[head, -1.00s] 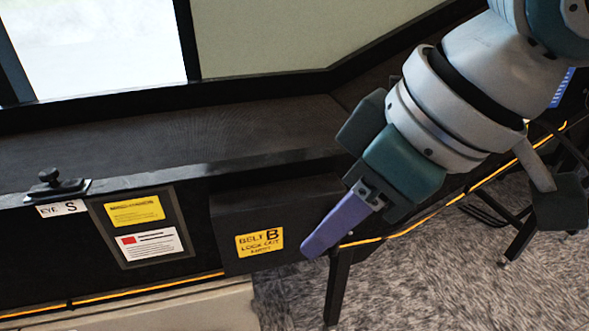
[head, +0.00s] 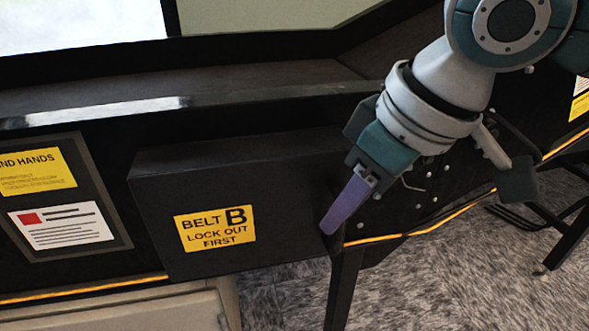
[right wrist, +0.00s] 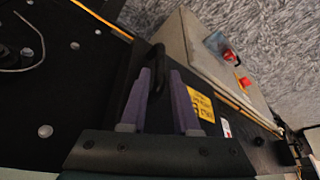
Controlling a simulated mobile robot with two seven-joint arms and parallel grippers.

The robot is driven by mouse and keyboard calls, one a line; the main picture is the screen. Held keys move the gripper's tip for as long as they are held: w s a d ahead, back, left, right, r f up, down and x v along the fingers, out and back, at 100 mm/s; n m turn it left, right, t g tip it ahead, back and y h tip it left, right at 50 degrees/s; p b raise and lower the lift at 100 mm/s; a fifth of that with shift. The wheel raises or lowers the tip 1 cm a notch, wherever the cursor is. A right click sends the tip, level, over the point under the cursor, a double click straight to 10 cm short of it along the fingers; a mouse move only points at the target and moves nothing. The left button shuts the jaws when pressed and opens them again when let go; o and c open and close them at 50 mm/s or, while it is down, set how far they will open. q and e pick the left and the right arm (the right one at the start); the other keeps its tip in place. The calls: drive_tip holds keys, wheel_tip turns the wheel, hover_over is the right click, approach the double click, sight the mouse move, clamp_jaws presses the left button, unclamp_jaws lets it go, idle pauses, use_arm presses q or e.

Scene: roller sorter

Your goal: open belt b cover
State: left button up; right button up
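The belt B cover (head: 170,180) is a black box-like panel on the side of the conveyor, with a yellow "BELT B LOCK OUT FIRST" label (head: 215,228). It looks closed. My right gripper (head: 328,230) is at the cover's right edge, its purple fingers pointing down and left. In the right wrist view, the two purple fingers (right wrist: 160,75) stand apart, and a dark bar-like handle (right wrist: 157,70) shows between their tips. I cannot tell whether they touch it. The yellow label shows beyond them (right wrist: 200,103). My left gripper is not in view.
A notice board (head: 115,235) hangs left of the cover. An orange cord (head: 90,291) runs along the conveyor's lower edge. A black leg (head: 345,290) stands below the cover's right end. The right wrist view shows a grey cabinet (right wrist: 190,45) with red controls (right wrist: 229,56).

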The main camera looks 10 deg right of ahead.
drive_tip(key=shift+x, duration=0.9)
drive_tip(key=shift+r, duration=0.1)
clamp_jaws()
idle(0.7)
